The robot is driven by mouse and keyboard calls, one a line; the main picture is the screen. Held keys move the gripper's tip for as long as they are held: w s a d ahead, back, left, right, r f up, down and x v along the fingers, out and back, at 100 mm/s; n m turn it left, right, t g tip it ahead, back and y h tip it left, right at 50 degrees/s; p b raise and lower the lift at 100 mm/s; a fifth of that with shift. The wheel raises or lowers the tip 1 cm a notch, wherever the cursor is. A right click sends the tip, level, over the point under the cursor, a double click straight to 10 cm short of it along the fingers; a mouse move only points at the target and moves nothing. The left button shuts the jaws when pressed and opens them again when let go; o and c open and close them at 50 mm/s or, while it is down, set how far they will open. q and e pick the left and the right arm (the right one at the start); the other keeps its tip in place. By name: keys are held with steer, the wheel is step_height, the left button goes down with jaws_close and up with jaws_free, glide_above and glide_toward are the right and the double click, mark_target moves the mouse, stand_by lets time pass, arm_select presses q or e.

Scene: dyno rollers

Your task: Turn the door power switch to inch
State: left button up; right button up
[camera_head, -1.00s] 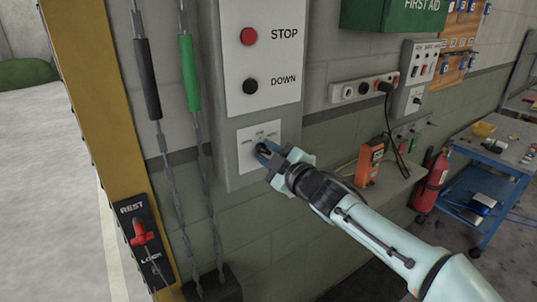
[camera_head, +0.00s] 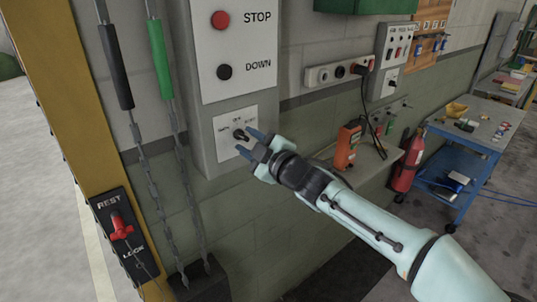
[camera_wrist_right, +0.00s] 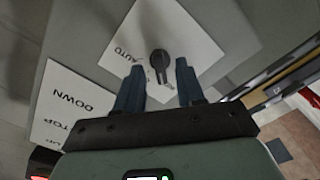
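The door power switch is a small black knob (camera_head: 240,134) on a white label plate (camera_head: 225,148), low on the grey control box (camera_head: 203,146). Small words surround it; in the head view they are too small to read. In the right wrist view the knob (camera_wrist_right: 160,60) shows with the word AUTO on the plate beside it. The position the knob points to cannot be told surely. My right gripper (camera_head: 249,144) is open and empty, its blue fingertips just off the plate, at the lower right of the knob. My left gripper is out of view.
Red STOP (camera_head: 220,20) and black DOWN (camera_head: 224,72) buttons sit above the switch. Chains with black and green handles hang left of the box, near a red REST/LOCK lever (camera_head: 121,228). An orange device (camera_head: 347,147) stands on a ledge to the right.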

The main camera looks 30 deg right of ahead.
steer(key=s, duration=1.1)
steer(key=shift+s+d+p, duration=0.3)
steer(key=shift+s+d, duration=0.1)
steer(key=shift+d, duration=0.05)
